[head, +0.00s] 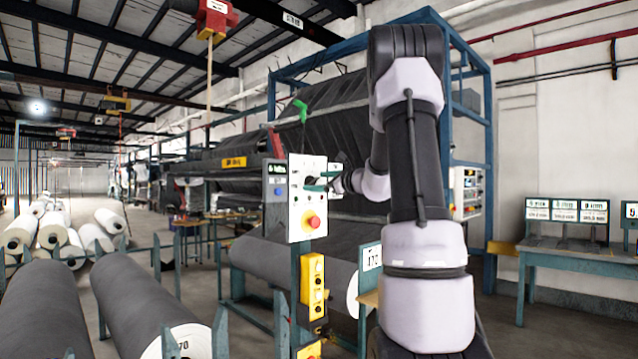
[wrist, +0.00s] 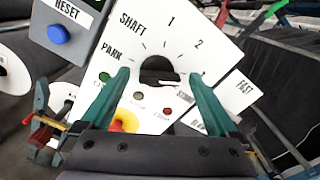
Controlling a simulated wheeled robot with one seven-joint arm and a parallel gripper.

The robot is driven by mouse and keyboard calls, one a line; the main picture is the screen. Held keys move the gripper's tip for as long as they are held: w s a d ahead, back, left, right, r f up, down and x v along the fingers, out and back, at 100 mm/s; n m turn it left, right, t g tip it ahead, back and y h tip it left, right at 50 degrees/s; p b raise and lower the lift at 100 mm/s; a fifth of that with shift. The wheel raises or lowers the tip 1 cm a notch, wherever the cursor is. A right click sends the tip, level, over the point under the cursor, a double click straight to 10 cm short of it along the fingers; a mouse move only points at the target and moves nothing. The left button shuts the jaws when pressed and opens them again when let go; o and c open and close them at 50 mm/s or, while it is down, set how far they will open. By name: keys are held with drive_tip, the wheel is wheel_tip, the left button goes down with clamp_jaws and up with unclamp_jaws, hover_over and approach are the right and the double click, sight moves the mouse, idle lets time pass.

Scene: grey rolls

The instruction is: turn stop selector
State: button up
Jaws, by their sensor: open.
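A white control panel (head: 301,205) stands in the middle of the head view and fills much of the wrist view. In the wrist view, a dark round selector knob (wrist: 157,68) sits on it, with tick marks and the labels SHAFT, PARK, 1 and 2 around it. My gripper (wrist: 160,74) is open, with one green finger on each side of the knob. I cannot tell whether the fingers touch it. In the head view, my gripper (head: 321,182) is at the panel's face, above a red button (head: 314,222). The knob is hard to make out there.
A grey box with a blue RESET button (wrist: 58,34) adjoins the panel. A yellow button box (head: 312,279) hangs below. Grey rolls (head: 40,310) lie at left.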

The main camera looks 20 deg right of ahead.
drive_tip(key=c, duration=1.4)
drive_tip(key=shift+n, duration=0.3)
drive_tip(key=n, duration=0.3)
drive_tip(key=shift+a, duration=0.1)
drive_tip(key=shift+n, duration=2)
drive_tip(key=shift+s+f, duration=0.1)
